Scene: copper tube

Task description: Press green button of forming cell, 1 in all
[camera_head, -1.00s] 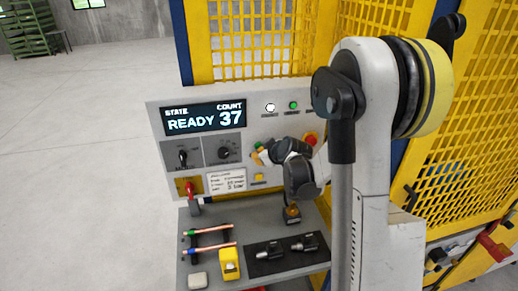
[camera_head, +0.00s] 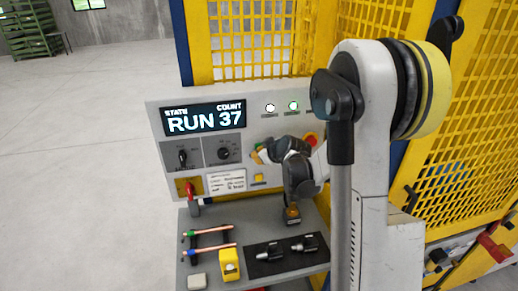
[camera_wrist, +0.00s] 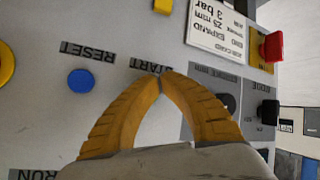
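The forming cell's grey control panel (camera_head: 160,150) has a display (camera_head: 205,118) that reads RUN 37. My gripper (camera_head: 260,153) is at the panel's middle in the head view. In the wrist view my gripper's yellow fingers (camera_wrist: 163,76) meet at their tips, shut with nothing seen between them. The tips are at the START label (camera_wrist: 150,63), against or very near the panel. The green button under that label is hidden behind the fingers in the wrist view. A blue button (camera_wrist: 81,80) by the RESET label is left of the fingers.
A green lamp (camera_head: 293,105) and a white lamp (camera_head: 270,108) are lit on the panel. A red knob (camera_head: 310,139) is right of my gripper. Below, a grey shelf (camera_head: 215,263) bears copper tubes (camera_head: 210,248) and black tools (camera_head: 270,251). Yellow mesh fencing (camera_head: 245,45) stands behind.

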